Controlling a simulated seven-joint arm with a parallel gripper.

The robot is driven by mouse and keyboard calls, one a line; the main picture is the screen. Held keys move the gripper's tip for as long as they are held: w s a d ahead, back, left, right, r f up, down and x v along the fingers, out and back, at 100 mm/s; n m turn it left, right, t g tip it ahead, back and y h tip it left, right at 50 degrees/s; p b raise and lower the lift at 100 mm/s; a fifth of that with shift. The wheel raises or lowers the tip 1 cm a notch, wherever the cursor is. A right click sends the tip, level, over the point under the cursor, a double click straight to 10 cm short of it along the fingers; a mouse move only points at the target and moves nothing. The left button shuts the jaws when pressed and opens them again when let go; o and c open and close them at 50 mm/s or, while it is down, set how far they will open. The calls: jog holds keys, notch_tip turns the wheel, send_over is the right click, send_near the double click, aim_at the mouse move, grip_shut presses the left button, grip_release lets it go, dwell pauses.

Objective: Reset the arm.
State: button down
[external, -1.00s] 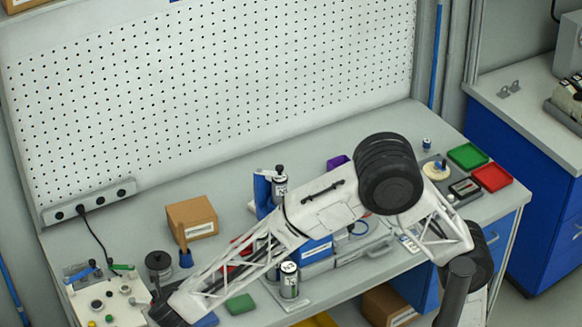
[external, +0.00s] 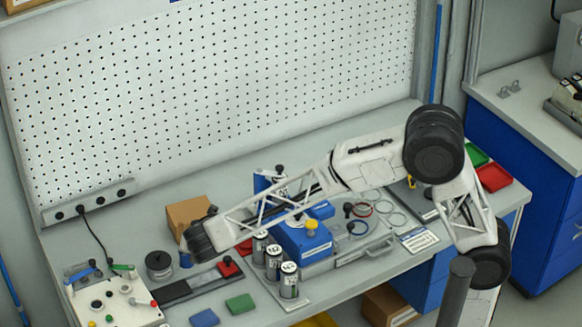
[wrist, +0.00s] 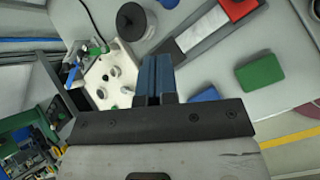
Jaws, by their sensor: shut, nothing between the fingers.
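My gripper (wrist: 154,80) shows in the wrist view as two dark blue fingers side by side, shut with nothing between them. It hangs above the bench, with the control box beyond and to the left of it. In the external view my arm reaches across the bench from the right, and its black wrist joint (external: 202,240) is raised at the left. The fingers cannot be made out there.
The control box (external: 112,304), black spool (external: 159,265), carton (external: 187,213), blue pad (external: 204,318) and green pad (external: 240,304) lie around the wrist. Labelled cylinders (external: 289,281) and a blue box (external: 302,241) stand under my forearm. The pegboard (external: 215,90) rises behind.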

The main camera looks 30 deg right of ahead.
jog(key=s+d+r+m+g+h, duration=0.1)
jog(key=s+d+r+m, duration=0.3)
jog(key=d, duration=0.7)
jog(key=d+r+m+g, duration=0.1)
jog(key=d+m, duration=0.5)
jog(key=d, duration=0.6)
jog(key=s+d+r+m+g+h, duration=0.1)
jog(key=s+d+r+m+g, duration=0.2)
jog(key=d, duration=0.8)
jog(key=s+d+m+y, duration=0.2)
jog(key=s+d+m, duration=1.4)
jog(key=s, duration=0.4)
jog(key=shift+d+f+g+y, duration=0.4)
jog(key=shift+d+f, duration=0.05)
jog(key=shift+d, duration=0.1)
